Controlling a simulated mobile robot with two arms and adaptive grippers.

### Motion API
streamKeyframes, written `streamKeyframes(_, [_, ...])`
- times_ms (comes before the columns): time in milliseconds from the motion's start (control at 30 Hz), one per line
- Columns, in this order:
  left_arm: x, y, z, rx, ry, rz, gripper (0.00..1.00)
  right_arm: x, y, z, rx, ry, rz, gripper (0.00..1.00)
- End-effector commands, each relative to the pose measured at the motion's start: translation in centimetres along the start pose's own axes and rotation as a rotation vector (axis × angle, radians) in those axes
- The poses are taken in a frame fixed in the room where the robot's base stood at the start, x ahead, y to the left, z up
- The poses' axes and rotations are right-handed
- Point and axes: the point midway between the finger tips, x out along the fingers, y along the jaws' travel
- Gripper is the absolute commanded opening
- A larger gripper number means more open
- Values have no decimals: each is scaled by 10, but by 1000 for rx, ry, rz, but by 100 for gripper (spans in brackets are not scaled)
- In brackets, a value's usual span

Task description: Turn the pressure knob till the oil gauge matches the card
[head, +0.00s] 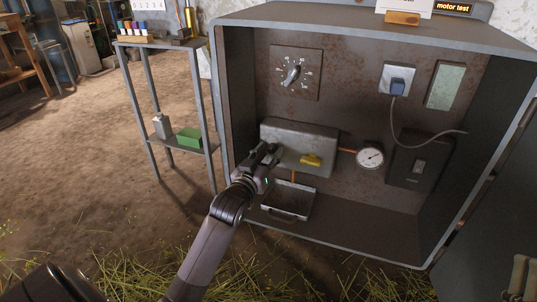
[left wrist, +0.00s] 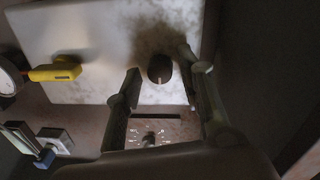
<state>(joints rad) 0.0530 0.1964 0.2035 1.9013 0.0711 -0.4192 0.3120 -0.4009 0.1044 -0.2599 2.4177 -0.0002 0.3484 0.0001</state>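A dark round knob (left wrist: 160,68) sits on the pale metal box (head: 312,141), with a dark smudge around it. My left gripper (head: 268,152) is at the left part of the box and hides the knob in the head view. In the left wrist view, its fingers (left wrist: 163,88) are spread, one on each side of the knob, with a gap showing; contact cannot be told. The round white gauge (head: 370,157) is right of the box; its reading is too small to tell. A white card (head: 415,5) stands in a wooden holder on the cabinet top, cut off by the frame.
The open cabinet (head: 226,90) has a dial (head: 295,74), a plugged-in blue plug (head: 397,88) with a hanging cord and a dark switch box (head: 417,165). A yellow handle (head: 311,160) juts from the metal box. A drawer-like tray (head: 287,200) lies below it.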

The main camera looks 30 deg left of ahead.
Motion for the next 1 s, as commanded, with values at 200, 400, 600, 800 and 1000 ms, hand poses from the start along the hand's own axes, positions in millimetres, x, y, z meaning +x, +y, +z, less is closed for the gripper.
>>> streamKeyframes(200, [0, 0, 0, 0, 0, 0, 19, 0, 0, 0, -1, -1, 0, 0])
streamKeyframes(400, [0, 0, 0, 0, 0, 0, 6, 0, 0, 0, -1, -1, 0, 0])
streamKeyframes(600, [0, 0, 0, 0, 0, 0, 0, 0, 0, 0, -1, -2, 0, 0])
streamKeyframes(800, [0, 0, 0, 11, -1, -1, 0, 1, 0, 4, -1, -29, 1, 0])
streamKeyframes(1000, [0, 0, -2, 56, -4, -1, 0, -2, 4, 36, -8, -210, 8, 0])
